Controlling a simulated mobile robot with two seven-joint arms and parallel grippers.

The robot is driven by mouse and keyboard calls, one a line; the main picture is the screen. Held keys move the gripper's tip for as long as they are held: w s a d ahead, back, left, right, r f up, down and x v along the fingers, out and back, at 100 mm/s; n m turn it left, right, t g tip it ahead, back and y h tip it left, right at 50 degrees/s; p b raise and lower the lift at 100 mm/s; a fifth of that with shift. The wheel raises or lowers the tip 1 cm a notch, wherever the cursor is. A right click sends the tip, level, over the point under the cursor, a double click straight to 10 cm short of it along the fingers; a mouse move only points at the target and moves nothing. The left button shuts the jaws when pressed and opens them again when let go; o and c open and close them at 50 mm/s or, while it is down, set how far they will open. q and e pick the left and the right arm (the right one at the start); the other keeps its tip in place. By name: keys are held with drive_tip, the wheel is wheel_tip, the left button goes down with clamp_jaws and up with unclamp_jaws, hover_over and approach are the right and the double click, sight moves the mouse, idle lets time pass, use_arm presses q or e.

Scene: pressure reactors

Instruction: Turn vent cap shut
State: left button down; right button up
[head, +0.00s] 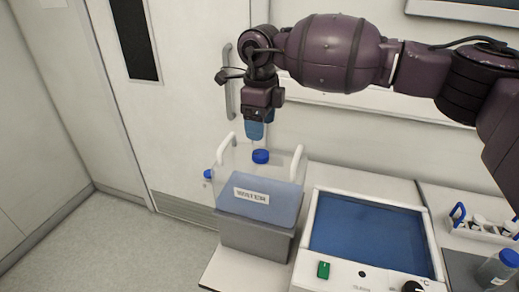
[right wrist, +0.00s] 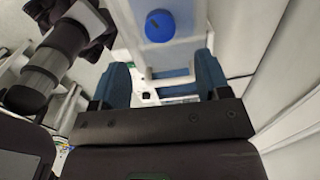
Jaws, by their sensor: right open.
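The blue vent cap (head: 261,156) sits on top of a clear, water-filled container (head: 285,192) with a white "WATER" label. In the right wrist view the cap (right wrist: 160,26) is a round blue knob with a small dark mark, beyond the fingertips. My right gripper (head: 255,131) points down above the container, a little above the cap and apart from it. Its blue fingers (right wrist: 163,70) are open with nothing between them. How far the cap is turned cannot be told. My left gripper is not in view.
White handles (head: 297,162) rise at the container's sides, and a second blue cap (head: 208,174) is low on its left. A device with a blue panel (head: 368,237) stands to the right. A rack (head: 480,226) and a bottle (head: 497,268) are farther right.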

sight(261, 153)
wheel_tip(261, 153, down, 7)
drive_tip(key=shift+r+p, duration=0.2)
drive_tip(key=shift+p, duration=0.2)
drive_tip(key=shift+f, duration=0.7)
drive_tip(key=c, duration=0.9)
drive_tip(key=shift+c, duration=0.2)
